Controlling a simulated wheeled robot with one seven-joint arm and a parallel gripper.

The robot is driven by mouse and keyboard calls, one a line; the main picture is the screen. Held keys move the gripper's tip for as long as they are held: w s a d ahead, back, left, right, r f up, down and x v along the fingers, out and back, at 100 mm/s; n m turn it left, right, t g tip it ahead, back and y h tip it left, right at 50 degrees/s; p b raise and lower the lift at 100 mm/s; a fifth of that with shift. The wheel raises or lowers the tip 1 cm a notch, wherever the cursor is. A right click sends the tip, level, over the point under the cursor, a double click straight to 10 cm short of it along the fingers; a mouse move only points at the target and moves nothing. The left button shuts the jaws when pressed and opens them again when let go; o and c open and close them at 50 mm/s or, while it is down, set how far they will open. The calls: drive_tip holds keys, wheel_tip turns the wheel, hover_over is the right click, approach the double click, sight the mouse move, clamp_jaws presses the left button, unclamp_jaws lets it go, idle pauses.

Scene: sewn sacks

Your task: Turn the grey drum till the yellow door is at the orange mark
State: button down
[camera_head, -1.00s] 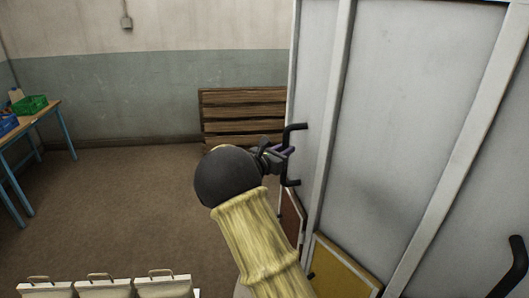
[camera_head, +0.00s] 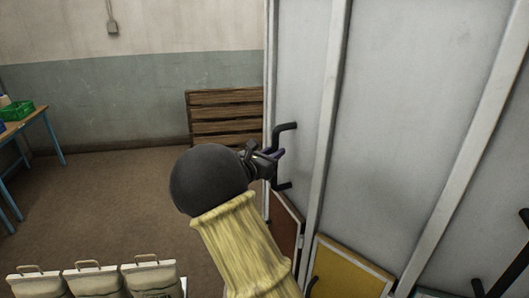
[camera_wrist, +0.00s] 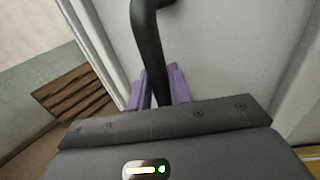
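The grey drum (camera_head: 390,130) fills the right side of the head view, with pale upright ribs between its panels. The yellow door (camera_head: 345,275) is low on the drum, right of my gripper, cut off by the bottom edge. My gripper (camera_head: 277,155) is at a black bar handle (camera_head: 284,128) on the drum's left panel. In the wrist view its purple fingers (camera_wrist: 160,88) lie close on both sides of the handle (camera_wrist: 150,45), shut on it. The orange mark is not in view.
A brown-red door (camera_head: 285,227) is low on the drum, left of the yellow one. Another black handle (camera_head: 515,270) is at lower right. White-topped sacks (camera_head: 90,280) stand at lower left. A wooden pallet (camera_head: 222,118) leans by the wall. A blue-legged table (camera_head: 35,130) is far left. Open floor lies between.

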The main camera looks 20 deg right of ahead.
drive_tip(key=c, duration=1.5)
unclamp_jaws()
drive_tip(key=shift+w+d+r, duration=0.2)
drive_tip(key=shift+w+d, duration=0.05)
drive_tip(key=shift+d, duration=0.05)
drive_tip(key=shift+o, duration=0.8)
drive_tip(key=shift+w+d+f, duration=0.15)
drive_tip(key=shift+w+f, duration=0.1)
drive_tip(key=shift+w, duration=0.2)
drive_tip(key=shift+s+a+r, duration=0.2)
drive_tip(key=shift+s+a, duration=0.1)
drive_tip(key=shift+a, duration=0.15)
drive_tip(key=b+v, duration=0.5)
drive_tip(key=v, duration=1.2)
drive_tip(key=shift+b, duration=0.4)
drive_tip(key=shift+f, duration=0.1)
